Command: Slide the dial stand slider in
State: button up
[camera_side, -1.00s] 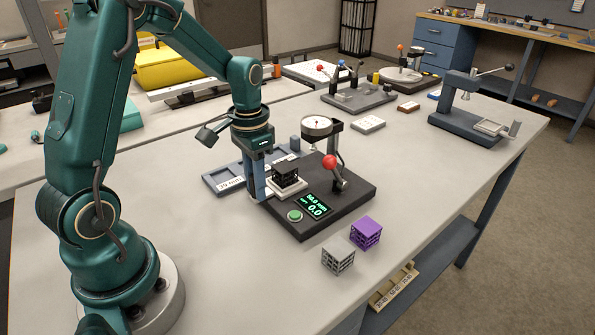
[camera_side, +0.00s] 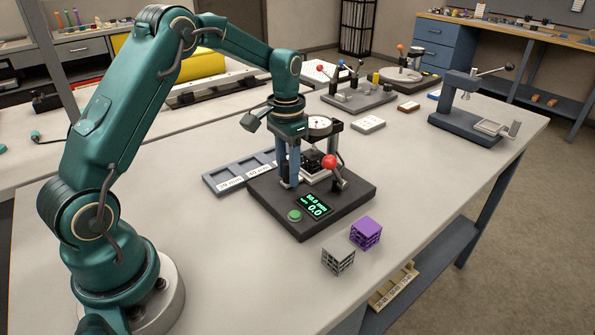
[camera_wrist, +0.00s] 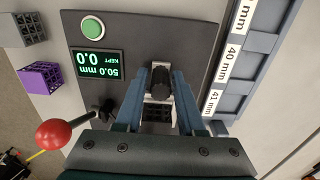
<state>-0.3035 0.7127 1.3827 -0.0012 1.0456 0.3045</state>
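The dial stand (camera_side: 345,212) is a dark base with a round dial (camera_side: 319,125) on a post and a red-ball lever (camera_side: 330,162). Its slider carries a black lattice cube (camera_side: 311,160), now under the dial and partly hidden by my gripper. My gripper (camera_side: 289,183) points down at the slider's outer end. In the wrist view its blue fingers close on the slider's dark knob (camera_wrist: 158,82), with the lattice cube (camera_wrist: 157,111) just beyond it. The stand's display (camera_side: 315,204) reads 50.0 mm and 0.0.
A grey lattice cube (camera_side: 338,261) and a purple one (camera_side: 366,233) lie in front of the stand. A labelled blue-grey tray (camera_side: 212,185) lies behind it at left. A green button (camera_side: 294,215) is on the base.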

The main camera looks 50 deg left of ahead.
jog(key=shift+o, duration=0.4)
jog(key=shift+r, duration=2.75)
